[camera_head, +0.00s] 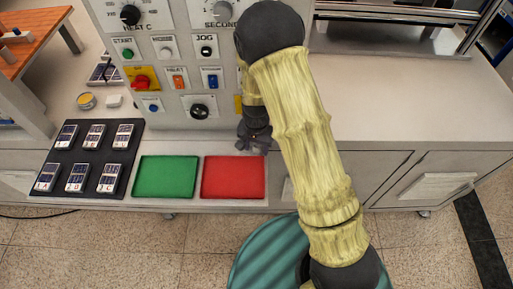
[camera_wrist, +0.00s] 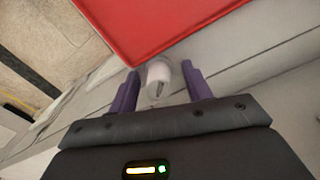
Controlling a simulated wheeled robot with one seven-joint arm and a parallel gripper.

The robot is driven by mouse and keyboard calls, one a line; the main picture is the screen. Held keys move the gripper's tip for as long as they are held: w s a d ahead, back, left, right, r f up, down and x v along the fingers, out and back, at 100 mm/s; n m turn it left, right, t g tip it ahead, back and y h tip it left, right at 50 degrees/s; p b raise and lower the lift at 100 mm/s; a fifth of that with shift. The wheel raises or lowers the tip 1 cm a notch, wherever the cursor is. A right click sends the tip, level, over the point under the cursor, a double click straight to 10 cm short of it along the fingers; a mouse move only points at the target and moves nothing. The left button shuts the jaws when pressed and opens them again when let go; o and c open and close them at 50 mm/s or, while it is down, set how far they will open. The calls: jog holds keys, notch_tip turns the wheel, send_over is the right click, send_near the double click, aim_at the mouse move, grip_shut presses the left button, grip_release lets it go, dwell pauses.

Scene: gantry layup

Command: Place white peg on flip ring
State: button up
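A white peg (camera_wrist: 158,76), short and rounded, shows in the wrist view between the fingertips of my gripper (camera_wrist: 160,80). The purple fingers stand apart, with a visible gap on each side of the peg. I cannot tell whether the peg is upright or tilted. In the head view my gripper (camera_head: 254,139) is low over the counter, just behind the red mat, and the peg is not visible there. I cannot make out a flip ring in either view.
The red mat (camera_head: 233,178) lies beside a green mat (camera_head: 166,178) at the counter's front edge. A black tray (camera_head: 82,157) with several cards is at left. A control panel (camera_head: 180,55) rises behind my gripper. The counter (camera_head: 400,110) at right is clear.

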aim_at(256, 145)
grip_shut()
notch_tip(256, 145, up, 10)
jog(key=shift+b, duration=0.85)
